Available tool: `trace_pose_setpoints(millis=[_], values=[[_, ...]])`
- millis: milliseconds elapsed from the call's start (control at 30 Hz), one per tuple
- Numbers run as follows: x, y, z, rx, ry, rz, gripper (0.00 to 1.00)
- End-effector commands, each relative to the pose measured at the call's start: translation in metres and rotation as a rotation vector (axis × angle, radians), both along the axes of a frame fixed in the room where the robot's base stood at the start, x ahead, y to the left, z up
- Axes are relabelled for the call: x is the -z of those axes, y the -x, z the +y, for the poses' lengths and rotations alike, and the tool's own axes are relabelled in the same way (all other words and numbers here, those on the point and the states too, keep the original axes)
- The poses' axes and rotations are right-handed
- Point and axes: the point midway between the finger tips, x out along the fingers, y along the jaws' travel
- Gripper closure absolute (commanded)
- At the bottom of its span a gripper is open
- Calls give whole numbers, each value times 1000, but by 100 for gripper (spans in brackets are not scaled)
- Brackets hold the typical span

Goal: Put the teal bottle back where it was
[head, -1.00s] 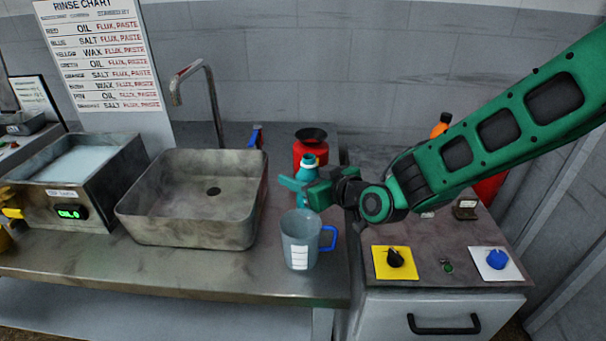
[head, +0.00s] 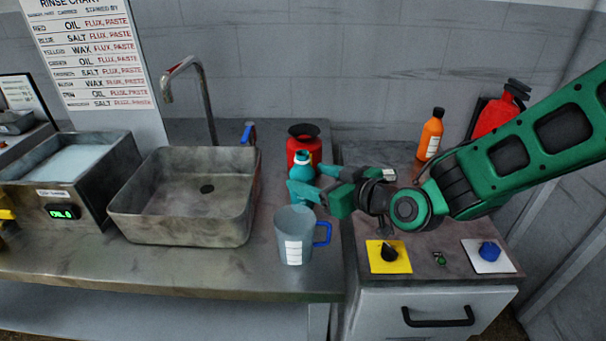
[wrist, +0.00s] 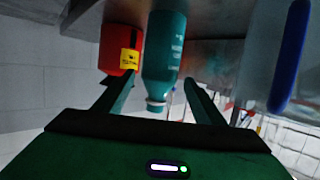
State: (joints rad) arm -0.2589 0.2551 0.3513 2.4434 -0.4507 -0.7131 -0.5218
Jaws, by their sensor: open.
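The teal bottle (head: 302,166) with a white-ringed cap stands upright on the metal counter, just in front of a red canister. My gripper (head: 316,182) is open beside it, at its front right in the head view. One finger overlaps the bottle's lower part there. In the wrist view, which looks upside down, the bottle (wrist: 165,50) shows between and beyond the two spread fingers (wrist: 157,92). I see no finger clearly touching it.
A clear jug (head: 293,236) with a blue handle stands close in front of the bottle. The red canister (head: 304,143) is right behind it. A sink basin (head: 185,225) lies to the left. An orange bottle (head: 430,135) stands on the cabinet at right.

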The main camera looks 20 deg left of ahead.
Motion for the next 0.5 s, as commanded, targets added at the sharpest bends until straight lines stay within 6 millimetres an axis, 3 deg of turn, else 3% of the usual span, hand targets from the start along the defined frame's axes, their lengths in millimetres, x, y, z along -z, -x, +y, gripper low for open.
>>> trace_pose_setpoints(millis=[200, 500], values=[[-10, 17, -27, 3, 0, -1, 36], [-13, 24, -36, 0, -1, 1, 36]])
